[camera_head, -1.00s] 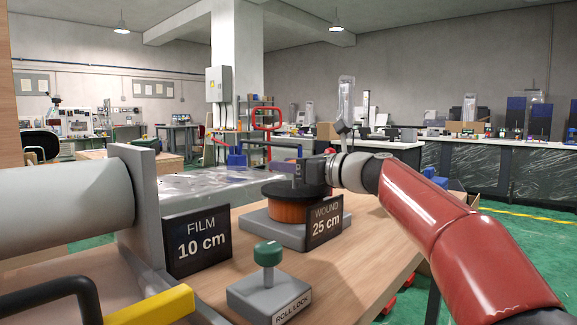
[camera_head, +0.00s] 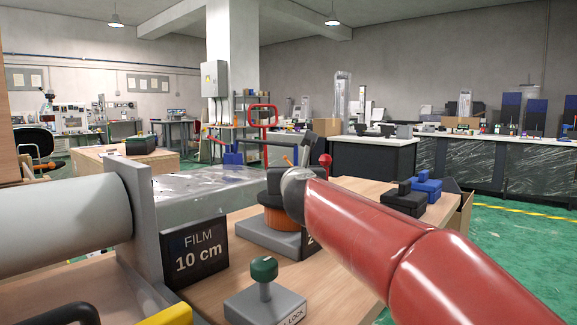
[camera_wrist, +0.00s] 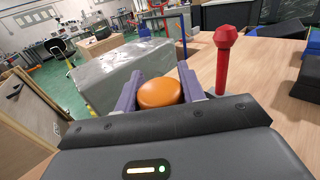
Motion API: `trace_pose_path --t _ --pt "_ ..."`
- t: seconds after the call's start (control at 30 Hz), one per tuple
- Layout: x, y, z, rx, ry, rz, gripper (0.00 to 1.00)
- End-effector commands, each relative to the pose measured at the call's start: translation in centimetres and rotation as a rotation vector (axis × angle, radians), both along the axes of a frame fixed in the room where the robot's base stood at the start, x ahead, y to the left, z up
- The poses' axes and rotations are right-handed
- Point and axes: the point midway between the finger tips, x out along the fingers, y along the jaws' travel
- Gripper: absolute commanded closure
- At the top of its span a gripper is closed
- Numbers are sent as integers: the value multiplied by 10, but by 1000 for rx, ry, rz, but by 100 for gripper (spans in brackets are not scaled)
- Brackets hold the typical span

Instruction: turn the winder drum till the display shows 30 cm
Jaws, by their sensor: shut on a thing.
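The winder drum (camera_head: 277,219) is orange and sits on a grey base on the table in the head view, partly behind my red arm. In the wrist view my gripper (camera_wrist: 160,88) has its two purple fingers on either side of a round orange knob (camera_wrist: 161,93), which appears to be the drum's top, and is shut on it. The WOUND display (camera_head: 311,243) is almost wholly hidden by my arm; only part of a digit shows, so its reading cannot be told. The FILM display (camera_head: 195,251) reads 10 cm.
A roll lock with a green knob (camera_head: 264,269) stands in front of the drum. A large pale roll (camera_head: 60,215) is at the left. A red post (camera_wrist: 223,62) stands right of my gripper. Black and blue blocks (camera_head: 404,200) lie on the table at the right.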

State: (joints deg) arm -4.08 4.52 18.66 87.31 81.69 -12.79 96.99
Motion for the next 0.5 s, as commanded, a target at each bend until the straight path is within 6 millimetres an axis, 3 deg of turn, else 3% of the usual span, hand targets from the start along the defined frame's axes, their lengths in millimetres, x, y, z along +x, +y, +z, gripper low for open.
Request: trace_pose_path --t 0.5 --pt "0 -3 0 1 -1 -177 100"
